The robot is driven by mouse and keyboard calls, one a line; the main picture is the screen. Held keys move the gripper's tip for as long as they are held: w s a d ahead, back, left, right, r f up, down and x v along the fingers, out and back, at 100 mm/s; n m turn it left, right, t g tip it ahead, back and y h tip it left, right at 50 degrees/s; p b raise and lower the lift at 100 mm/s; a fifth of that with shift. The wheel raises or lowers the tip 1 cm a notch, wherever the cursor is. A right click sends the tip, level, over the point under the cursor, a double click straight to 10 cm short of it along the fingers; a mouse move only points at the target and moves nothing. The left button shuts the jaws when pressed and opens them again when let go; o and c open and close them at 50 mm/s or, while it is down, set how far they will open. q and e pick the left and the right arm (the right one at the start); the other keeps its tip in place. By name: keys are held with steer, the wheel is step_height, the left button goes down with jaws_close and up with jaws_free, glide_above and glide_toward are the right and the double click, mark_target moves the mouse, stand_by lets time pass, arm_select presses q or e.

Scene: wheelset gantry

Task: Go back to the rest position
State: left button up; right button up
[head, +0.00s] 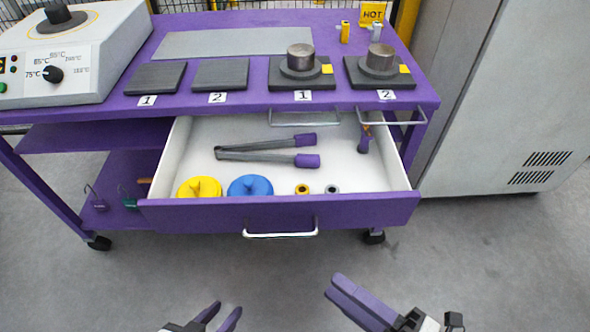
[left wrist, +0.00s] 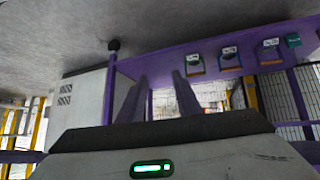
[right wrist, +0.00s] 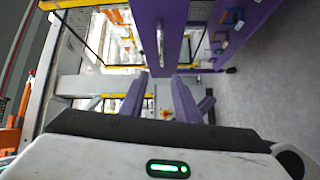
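My left gripper (head: 225,306) is low in the head view, in front of the cart and above the floor. Its purple fingers stand apart with nothing between them, as the left wrist view (left wrist: 159,78) also shows. My right gripper (head: 335,284) is in front of the open drawer, to the right of the left gripper. Its fingers overlap in the head view, but the right wrist view (right wrist: 160,79) shows an empty gap between them. Neither gripper touches the cart or anything in the drawer.
The purple cart (head: 240,22) stands ahead with its drawer (head: 360,209) pulled out towards me. Purple-tipped tongs (head: 250,150), a yellow lid (head: 199,188) and a blue lid (head: 250,187) lie inside. A grey cabinet (head: 500,110) stands to the right. The floor in front is clear.

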steer(key=w+d+f+m+t+h+p, duration=0.25)
steer(key=w+d+m+h, duration=0.45)
steer(key=m, duration=0.6)
steer(key=s+f+m+g+h+p, duration=0.2)
steer(key=s+f+m+g+h, duration=0.2)
steer(key=s+f+m, duration=0.3)
steer(key=m+g, duration=0.1)
steer(key=m, duration=0.2)
steer(key=shift+s+f+m+g, duration=0.35)
steer(key=shift+s+m, duration=0.05)
